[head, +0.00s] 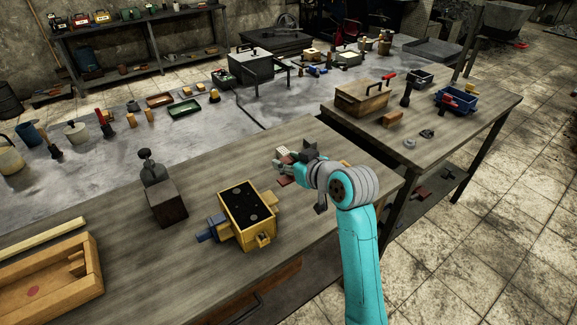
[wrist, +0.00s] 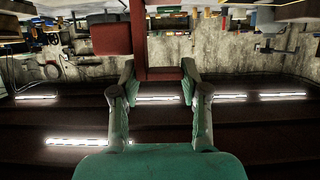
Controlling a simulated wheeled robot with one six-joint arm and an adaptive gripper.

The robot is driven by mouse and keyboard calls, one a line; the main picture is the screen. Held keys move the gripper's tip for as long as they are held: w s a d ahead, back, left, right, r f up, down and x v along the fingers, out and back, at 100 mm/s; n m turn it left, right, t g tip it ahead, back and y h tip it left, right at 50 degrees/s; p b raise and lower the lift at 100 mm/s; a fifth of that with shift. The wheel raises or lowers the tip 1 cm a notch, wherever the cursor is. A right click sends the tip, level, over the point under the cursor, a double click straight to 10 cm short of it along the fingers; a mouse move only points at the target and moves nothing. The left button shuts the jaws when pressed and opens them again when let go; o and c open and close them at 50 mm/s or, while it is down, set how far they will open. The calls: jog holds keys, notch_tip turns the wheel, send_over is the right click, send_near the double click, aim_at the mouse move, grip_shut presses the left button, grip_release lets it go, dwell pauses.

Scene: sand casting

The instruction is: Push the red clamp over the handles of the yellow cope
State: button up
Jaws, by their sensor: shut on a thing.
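The yellow cope (head: 247,208), a box with dark sand in its top, stands on the near bench in the head view. Yellow lugs stick out at its right and front. A blue clamp (head: 211,231) sits at its left side. My gripper (head: 291,169) is to the right of and behind the cope, apart from it and above the bench. It is shut on the red clamp (head: 286,181). In the wrist view the red clamp (wrist: 138,42) shows beyond the fingertips of my gripper (wrist: 163,85). My arm hides part of the clamp in the head view.
A dark block with a knobbed tool (head: 166,203) stands left of the cope. A wooden frame (head: 60,280) lies at the front left. A second table (head: 440,130) with a wooden box (head: 362,100) is at the right. The bench between cope and gripper looks clear.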

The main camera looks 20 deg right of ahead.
aim_at(287, 180)
jog(key=shift+m+h, duration=0.3)
jog(key=shift+s+f, duration=0.2)
jog(key=shift+f, duration=1.95)
jog(key=shift+s+f, duration=0.2)
jog(key=shift+f, duration=1.9)
jog(key=shift+f, duration=0.1)
jog(key=shift+s+a, duration=0.15)
jog(key=shift+a, duration=0.25)
jog(key=shift+d, duration=0.2)
jog(key=shift+d, duration=0.35)
jog(key=r, duration=0.3)
jog(key=w+r, duration=0.1)
jog(key=r, duration=0.5)
jog(key=shift+w+d, duration=0.3)
jog(key=shift+d, duration=0.1)
jog(key=shift+f, duration=4.75)
